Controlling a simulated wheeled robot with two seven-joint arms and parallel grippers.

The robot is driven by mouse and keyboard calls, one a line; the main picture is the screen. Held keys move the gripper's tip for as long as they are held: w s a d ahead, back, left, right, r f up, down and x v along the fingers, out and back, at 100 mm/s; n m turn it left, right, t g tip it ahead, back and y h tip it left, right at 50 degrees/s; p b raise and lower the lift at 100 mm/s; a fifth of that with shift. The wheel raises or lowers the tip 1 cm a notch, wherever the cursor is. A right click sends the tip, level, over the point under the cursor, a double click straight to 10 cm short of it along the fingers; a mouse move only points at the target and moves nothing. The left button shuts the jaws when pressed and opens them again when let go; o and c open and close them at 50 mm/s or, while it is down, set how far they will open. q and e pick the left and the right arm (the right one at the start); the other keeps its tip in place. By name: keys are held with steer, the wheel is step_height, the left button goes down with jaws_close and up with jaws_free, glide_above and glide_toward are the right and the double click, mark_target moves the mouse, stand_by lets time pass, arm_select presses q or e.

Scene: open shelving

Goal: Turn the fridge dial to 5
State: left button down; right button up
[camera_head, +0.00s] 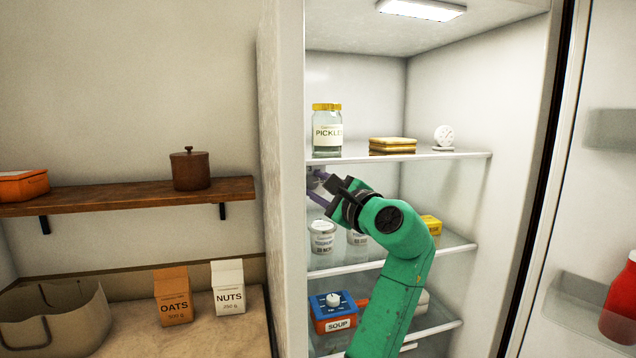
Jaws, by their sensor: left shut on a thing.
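The open fridge (282,180) stands in the middle and right of the head view. My left gripper (323,188), on a green arm, reaches inside to the left inner wall, just below the top shelf. It is shut on a small purple-grey thing (318,198), mostly hidden by the dark fingers; I cannot tell whether this is the dial. No number or pointer can be read there. A white round dial-like thing (443,134) stands on the top shelf at the right. A blue box with a white knob (334,299) sits on the lower shelf. My right gripper is not in view.
The top shelf (420,156) holds a pickle jar (327,139) and a yellow box (392,144). White tubs (322,240) and a yellow block (431,224) are below. A soup box (338,324) sits lower. The fridge door (590,190) is open at the right.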

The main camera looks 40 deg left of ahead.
arm_select(q)
steer(key=shift+m+t+y, duration=0.3)
steer(key=shift+m, duration=0.9)
steer(key=c, duration=0.8)
jaws_free()
steer(key=shift+f, duration=0.1)
steer(key=shift+o, duration=0.2)
steer(key=shift+d+f, duration=0.15)
steer(key=shift+d, duration=0.1)
steer(key=b+v, duration=0.5)
steer(key=v, duration=0.9)
